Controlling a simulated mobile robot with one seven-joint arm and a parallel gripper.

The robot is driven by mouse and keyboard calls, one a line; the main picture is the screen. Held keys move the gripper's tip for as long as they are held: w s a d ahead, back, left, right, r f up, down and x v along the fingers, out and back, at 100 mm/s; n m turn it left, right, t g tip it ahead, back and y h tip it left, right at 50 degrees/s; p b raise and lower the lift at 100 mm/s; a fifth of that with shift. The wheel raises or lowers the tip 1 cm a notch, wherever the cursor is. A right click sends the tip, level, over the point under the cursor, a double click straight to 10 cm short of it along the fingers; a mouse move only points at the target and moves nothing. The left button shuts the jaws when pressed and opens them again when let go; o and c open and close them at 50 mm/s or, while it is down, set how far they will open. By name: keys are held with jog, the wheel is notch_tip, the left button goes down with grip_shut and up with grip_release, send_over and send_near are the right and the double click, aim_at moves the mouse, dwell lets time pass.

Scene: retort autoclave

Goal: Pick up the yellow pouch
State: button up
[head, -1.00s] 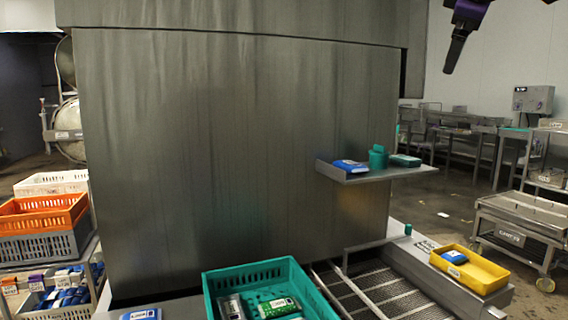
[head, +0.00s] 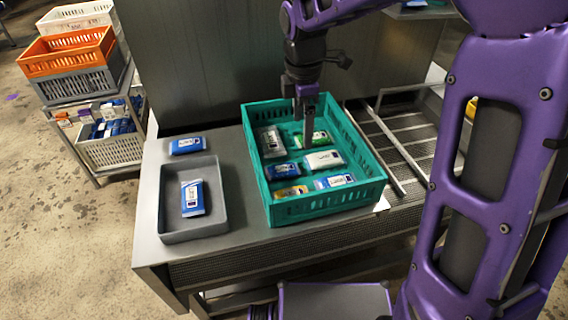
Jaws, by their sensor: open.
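The yellow pouch (head: 291,192) lies flat in the near left corner of the teal crate (head: 327,206), partly hidden by the crate's front wall. My gripper (head: 305,114) is over the far half of the crate, pointing down, above the green pouch (head: 316,139) and apart from the yellow one. Its jaws are open; from this angle the gap between the fingers hardly shows. The crate also holds a grey pouch (head: 270,141), a white pouch (head: 324,160) and blue pouches (head: 283,171).
A grey tray (head: 163,217) with a blue and white pouch (head: 193,198) stands left of the crate. Another blue pouch (head: 187,146) lies behind that tray. Stacked crates (head: 70,47) stand at the far left. A metal panel rises behind the table.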

notch_tip(320, 180, down, 3)
jog(key=s+a, duration=0.1)
jog(key=s, duration=0.1)
jog(key=b, duration=0.2)
send_over(295, 192)
jog(key=shift+n+g, duration=0.4)
jog(key=f, duration=1)
jog(key=shift+w+a, duration=0.2)
jog(key=shift+w, duration=0.1)
jog(key=shift+s+d+f+b, duration=0.1)
jog(key=shift+s+f+b, duration=0.1)
jog(key=shift+f, duration=1.4)
jog(key=shift+s+d+f+b, duration=0.1)
jog(key=shift+f+b, duration=0.1)
jog(key=shift+f, duration=1.4)
jog(key=shift+r, duration=0.1)
jog(key=c, duration=1.5)
